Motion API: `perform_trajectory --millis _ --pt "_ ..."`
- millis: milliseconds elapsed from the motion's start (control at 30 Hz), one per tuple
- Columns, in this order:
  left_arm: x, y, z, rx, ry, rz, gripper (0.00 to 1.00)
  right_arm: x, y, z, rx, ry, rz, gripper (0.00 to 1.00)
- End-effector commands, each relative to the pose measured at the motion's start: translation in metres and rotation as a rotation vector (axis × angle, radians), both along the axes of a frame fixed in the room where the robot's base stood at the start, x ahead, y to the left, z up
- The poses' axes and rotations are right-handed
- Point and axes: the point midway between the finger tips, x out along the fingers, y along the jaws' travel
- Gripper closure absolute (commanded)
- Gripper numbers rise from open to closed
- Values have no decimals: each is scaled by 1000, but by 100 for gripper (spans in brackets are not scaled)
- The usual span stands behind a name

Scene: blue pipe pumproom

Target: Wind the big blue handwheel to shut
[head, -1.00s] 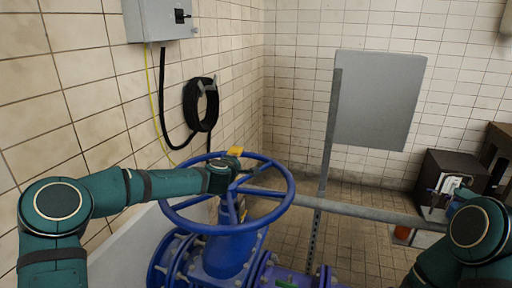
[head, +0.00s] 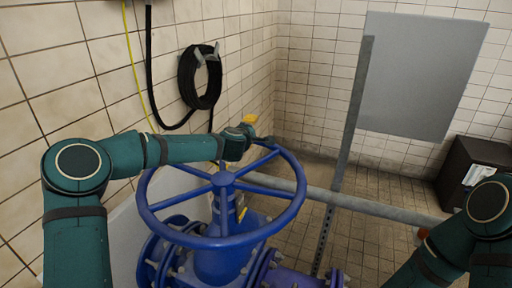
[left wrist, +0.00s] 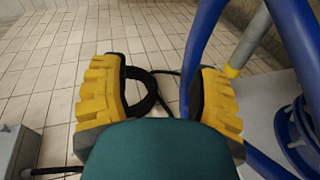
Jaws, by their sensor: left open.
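The big blue handwheel (head: 148,215) lies nearly level on top of a blue valve (head: 222,262) in the head view. Its rim is a full ring with several spokes meeting at a hub. My left arm reaches across from the left, and my left gripper (head: 247,133) is at the far side of the rim. In the left wrist view the yellow-padded fingers of my left gripper (left wrist: 158,95) are spread apart. A blue bar of the handwheel (left wrist: 201,42) runs down beside the right finger; I cannot tell whether they touch. My right gripper is not seen.
A grey pipe (head: 375,207) runs behind the wheel, and an upright post (head: 344,145) carries a grey panel (head: 418,75). A coiled black hose (head: 186,78) hangs on the tiled wall at left. A dark box (head: 458,165) stands at right.

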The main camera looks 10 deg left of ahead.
Motion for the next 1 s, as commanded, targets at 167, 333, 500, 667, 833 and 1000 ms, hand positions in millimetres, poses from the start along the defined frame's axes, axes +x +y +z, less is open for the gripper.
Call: perform_trajectory --millis 167,333,500,667,833,1000 --pt "0 0 -42 0 2 0 39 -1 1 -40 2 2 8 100" --pt "1 0 -55 0 1 0 39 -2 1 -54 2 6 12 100" --pt "7 -1 -57 -2 1 0 39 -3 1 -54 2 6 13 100" --pt "26 -1 -62 -4 2 1 39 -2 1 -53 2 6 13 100" --pt "48 -2 -69 -4 2 1 39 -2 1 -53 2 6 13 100" --pt "64 -3 -73 -3 2 0 39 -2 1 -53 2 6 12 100"
